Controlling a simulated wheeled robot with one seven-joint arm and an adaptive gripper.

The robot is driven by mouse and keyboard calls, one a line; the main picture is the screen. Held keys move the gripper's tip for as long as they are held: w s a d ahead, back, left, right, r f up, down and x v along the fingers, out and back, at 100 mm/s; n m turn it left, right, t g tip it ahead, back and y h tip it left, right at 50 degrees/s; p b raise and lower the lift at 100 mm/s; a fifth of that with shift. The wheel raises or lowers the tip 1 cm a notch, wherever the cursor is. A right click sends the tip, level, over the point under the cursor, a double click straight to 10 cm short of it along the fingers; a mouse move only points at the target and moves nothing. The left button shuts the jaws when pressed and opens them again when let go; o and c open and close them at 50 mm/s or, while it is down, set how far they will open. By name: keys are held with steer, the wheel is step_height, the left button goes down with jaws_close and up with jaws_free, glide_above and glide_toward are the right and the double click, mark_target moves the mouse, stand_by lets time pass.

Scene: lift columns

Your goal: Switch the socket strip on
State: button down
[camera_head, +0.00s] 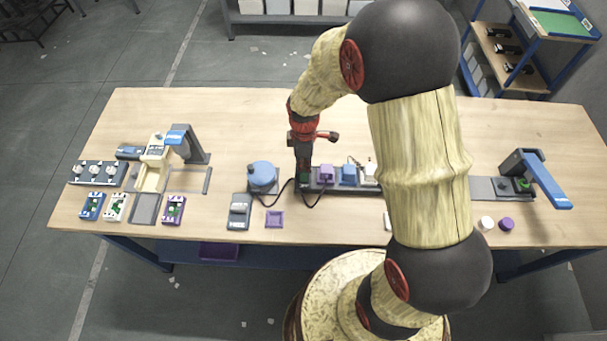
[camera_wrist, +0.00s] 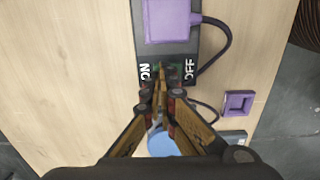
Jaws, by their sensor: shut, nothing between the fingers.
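The dark socket strip (camera_head: 325,187) lies across the middle of the table, and its left end fills the top of the wrist view (camera_wrist: 180,53). A green rocker switch (camera_wrist: 174,71) sits at that end between the white words ON and OFF. My gripper (camera_head: 303,173) points down over this switch, and it also shows in the wrist view (camera_wrist: 161,72). Its fingers are shut with nothing between them. The fingertips are at the switch and cover part of it. I cannot tell whether they touch it or which way the rocker is tipped.
A purple plug (camera_wrist: 168,20) and a blue plug (camera_head: 348,175) stand in the strip, with a dark cable looping beside it. A blue round item (camera_head: 262,174) stands left of the switch end. A purple square tray (camera_head: 274,219) lies in front. My arm hides part of the strip.

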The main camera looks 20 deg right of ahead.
mark_target(304, 172)
steer(key=shift+f+b, duration=0.4)
steer(key=shift+f, duration=0.3)
stand_by(0.3)
steer(key=shift+r+p, duration=2.6)
steer(key=shift+r, duration=1)
